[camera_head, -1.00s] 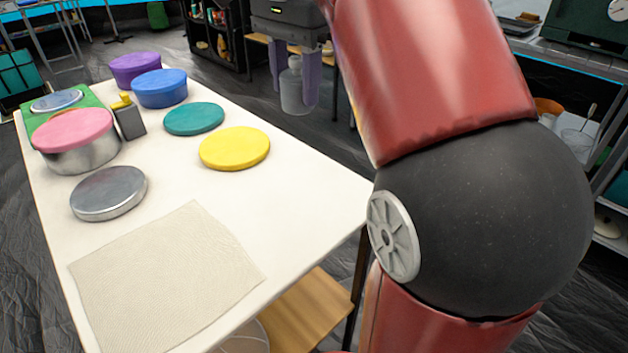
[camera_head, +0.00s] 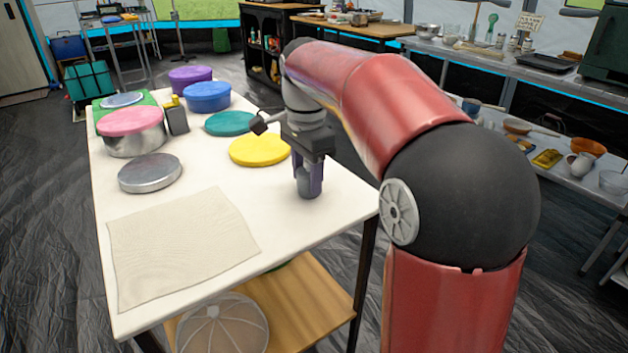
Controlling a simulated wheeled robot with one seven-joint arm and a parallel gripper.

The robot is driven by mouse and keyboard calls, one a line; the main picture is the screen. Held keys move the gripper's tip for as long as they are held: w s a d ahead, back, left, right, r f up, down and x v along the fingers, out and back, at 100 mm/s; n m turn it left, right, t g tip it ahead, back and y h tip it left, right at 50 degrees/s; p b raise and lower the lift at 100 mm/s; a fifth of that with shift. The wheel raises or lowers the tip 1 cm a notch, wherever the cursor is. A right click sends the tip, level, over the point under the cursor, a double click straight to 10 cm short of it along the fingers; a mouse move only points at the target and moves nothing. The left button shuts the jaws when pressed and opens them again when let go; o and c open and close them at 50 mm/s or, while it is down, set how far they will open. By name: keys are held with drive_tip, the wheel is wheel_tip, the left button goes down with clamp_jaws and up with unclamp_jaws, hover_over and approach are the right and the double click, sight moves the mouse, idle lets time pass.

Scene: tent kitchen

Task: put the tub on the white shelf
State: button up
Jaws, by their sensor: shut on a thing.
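My gripper (camera_head: 308,184) is over the right part of the white-topped table (camera_head: 300,225), pointing down. It is shut on a small grey container (camera_head: 307,191), mostly hidden between the fingers. I cannot tell whether its base touches the table. Round lidded containers stand at the table's far left: a purple one (camera_head: 190,76), a blue one (camera_head: 208,97) and a metal one with a pink lid (camera_head: 132,130). No label shows which thing is the tub. A pale low shelf (camera_head: 590,186) with bowls on it is at the right.
A yellow disc (camera_head: 259,150), teal disc (camera_head: 230,124), metal disc (camera_head: 150,173) and beige cloth (camera_head: 180,245) lie on the table. A grey counter (camera_head: 480,58) with kitchenware runs along the back right. The table's front right is bare.

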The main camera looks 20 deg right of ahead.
drive_tip(key=shift+f, duration=0.2)
drive_tip(key=o, duration=0.8)
drive_tip(key=shift+r, duration=0.15)
